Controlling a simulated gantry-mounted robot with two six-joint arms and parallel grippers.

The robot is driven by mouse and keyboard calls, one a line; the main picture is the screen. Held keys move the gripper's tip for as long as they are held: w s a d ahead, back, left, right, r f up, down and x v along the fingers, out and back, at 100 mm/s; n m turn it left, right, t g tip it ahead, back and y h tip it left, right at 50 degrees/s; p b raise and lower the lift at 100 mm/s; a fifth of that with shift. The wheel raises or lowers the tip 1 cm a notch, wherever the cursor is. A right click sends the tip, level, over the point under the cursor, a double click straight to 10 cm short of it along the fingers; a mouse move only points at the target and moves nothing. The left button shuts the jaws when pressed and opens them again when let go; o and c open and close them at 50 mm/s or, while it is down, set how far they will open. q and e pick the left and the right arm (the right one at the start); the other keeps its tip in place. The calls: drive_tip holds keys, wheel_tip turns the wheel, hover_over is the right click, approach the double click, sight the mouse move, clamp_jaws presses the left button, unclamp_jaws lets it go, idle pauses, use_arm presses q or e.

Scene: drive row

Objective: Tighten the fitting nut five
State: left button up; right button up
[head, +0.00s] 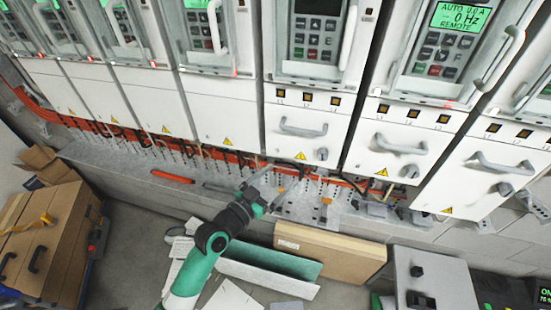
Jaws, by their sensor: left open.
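My left arm comes up from the bottom. Its left gripper (275,187) is open over the grey ledge (130,160) below the cabinets, with nothing seen between its fingers. A row of small metal fittings and cable ends (240,160) runs along the ledge under the cabinet fronts. The fittings are too small for me to tell which is nut five, and some are hidden behind the gripper. An orange bar-like object (172,177) lies on the ledge to the left of the gripper. My right gripper is not in view.
White drive cabinets (225,120) with grey handles (303,128) stand close behind the ledge. Orange cables (120,131) run along their foot. A cardboard box (330,250), a green channel (270,262) and a wooden chest (60,235) stand on the floor. A grey control box (425,275) is at lower right.

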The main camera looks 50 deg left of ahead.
use_arm(q)
drive_tip(key=shift+w+f, duration=0.1)
drive_tip(key=shift+w, duration=0.05)
drive_tip(key=shift+w+a+b, duration=0.3)
drive_tip(key=shift+w+b, duration=0.3)
drive_tip(key=shift+w, duration=1)
drive_tip(key=shift+w+a+b, duration=0.25)
drive_tip(key=shift+w+b, duration=0.3)
drive_tip(key=shift+w, duration=1.05)
drive_tip(key=shift+w+a+b, duration=0.3)
drive_tip(key=shift+w+b, duration=0.3)
drive_tip(key=shift+w, duration=1)
clamp_jaws()
